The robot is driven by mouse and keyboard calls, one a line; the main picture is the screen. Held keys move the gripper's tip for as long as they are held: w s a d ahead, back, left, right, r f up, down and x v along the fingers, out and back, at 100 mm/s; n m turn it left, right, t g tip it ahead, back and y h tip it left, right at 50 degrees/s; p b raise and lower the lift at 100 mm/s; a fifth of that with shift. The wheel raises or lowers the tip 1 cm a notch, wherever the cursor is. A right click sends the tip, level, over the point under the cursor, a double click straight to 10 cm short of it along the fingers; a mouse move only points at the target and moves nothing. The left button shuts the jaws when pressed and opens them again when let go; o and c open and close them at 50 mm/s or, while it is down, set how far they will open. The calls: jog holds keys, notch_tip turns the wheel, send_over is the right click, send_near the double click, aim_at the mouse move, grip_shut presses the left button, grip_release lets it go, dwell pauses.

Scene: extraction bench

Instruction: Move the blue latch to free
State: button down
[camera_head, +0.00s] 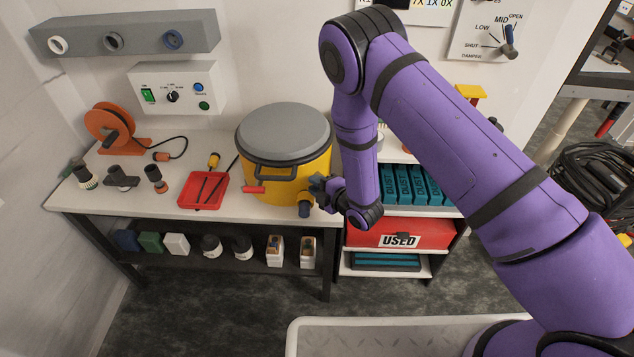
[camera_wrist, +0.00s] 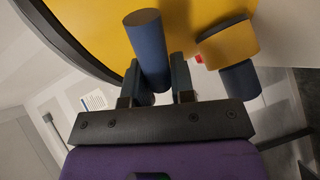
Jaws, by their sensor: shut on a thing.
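The blue latch (camera_wrist: 147,42) shows in the wrist view as a blue bar between the two fingers of my gripper (camera_wrist: 155,82). The gripper is shut on it. In the head view, my gripper (camera_head: 322,188) is at the right front side of the yellow drum (camera_head: 285,183), which has a grey lid (camera_head: 283,130). The latch is hard to tell from the dark fingers there. The far end of the latch, past the fingers, is partly hidden in the wrist view.
A blue-ended yellow spout (camera_wrist: 238,72) sits beside the gripper on the drum; it also shows in the head view (camera_head: 305,206). The shelf unit with a red USED bin (camera_head: 385,233) is right.

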jog(key=shift+f+n+t+h, duration=0.3)
jog(key=shift+f+n, duration=0.2)
jog(key=shift+n, duration=0.6)
jog(key=c, duration=1)
grip_release()
jog(key=v, duration=1.1)
jog(key=shift+w+a+r, duration=0.1)
